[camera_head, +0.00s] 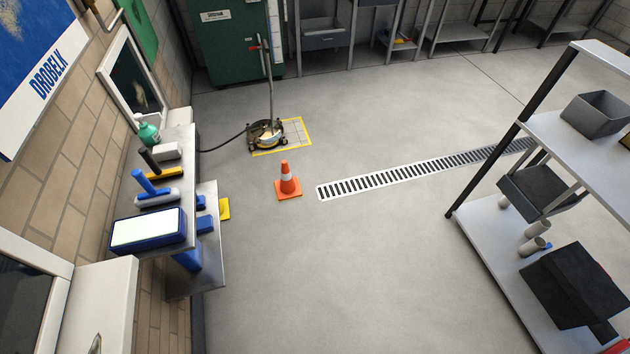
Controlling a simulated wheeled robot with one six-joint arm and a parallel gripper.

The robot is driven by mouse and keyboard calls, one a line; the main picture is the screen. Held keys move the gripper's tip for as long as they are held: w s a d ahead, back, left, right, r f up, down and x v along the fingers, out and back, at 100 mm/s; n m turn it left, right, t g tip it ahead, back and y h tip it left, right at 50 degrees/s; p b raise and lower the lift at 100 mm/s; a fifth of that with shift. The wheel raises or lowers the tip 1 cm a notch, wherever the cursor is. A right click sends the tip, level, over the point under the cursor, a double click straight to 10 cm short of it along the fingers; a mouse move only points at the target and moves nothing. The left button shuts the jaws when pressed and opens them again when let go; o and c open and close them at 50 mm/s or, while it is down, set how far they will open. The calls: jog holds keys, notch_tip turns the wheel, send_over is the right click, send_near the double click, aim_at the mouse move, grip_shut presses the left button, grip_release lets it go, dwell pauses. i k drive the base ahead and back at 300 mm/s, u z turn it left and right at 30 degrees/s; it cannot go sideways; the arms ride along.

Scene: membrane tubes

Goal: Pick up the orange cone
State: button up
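The orange cone (288,183) stands upright on the grey floor, a little left of the picture's middle. It has a white band and a square orange base. Nothing touches it, and all of its near side shows. My gripper is not in this view.
A round floor machine (266,134) stands on a yellow-framed floor patch behind the cone. A drain grate (400,176) runs to the right. A wall shelf (155,204) with brushes is at left, a shelf rack (500,250) at right. The floor (350,275) in front is clear.

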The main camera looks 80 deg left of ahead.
aim_at(289, 187)
jog(key=u, duration=2.65)
jog(key=i, duration=3.45)
jog(key=u, duration=3.65)
